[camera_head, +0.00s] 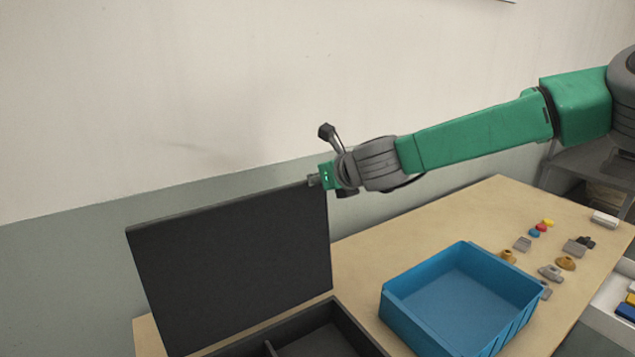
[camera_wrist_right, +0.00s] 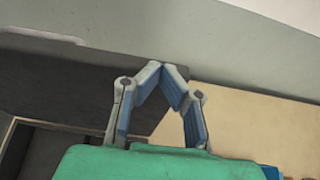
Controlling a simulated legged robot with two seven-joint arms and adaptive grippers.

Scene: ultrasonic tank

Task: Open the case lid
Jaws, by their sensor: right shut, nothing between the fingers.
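The black case (camera_head: 330,327) is at the lower left of the table in the head view, cut off by the bottom edge. Its lid (camera_head: 235,265) stands up, close to vertical. My right gripper (camera_head: 313,181) is at the lid's upper right corner, with its fingertips against or very near the edge. In the right wrist view the gripper (camera_wrist_right: 162,68) is shut with nothing between the fingers, and the dark lid (camera_wrist_right: 60,82) lies behind it. I cannot tell whether the tips touch the lid. My left gripper is not in view.
An empty blue bin (camera_head: 465,295) stands on the wooden table (camera_head: 400,245) to the right of the case. Several small parts (camera_head: 545,258) lie farther right. A white tray (camera_head: 610,310) is at the right edge. The wall rises behind the table.

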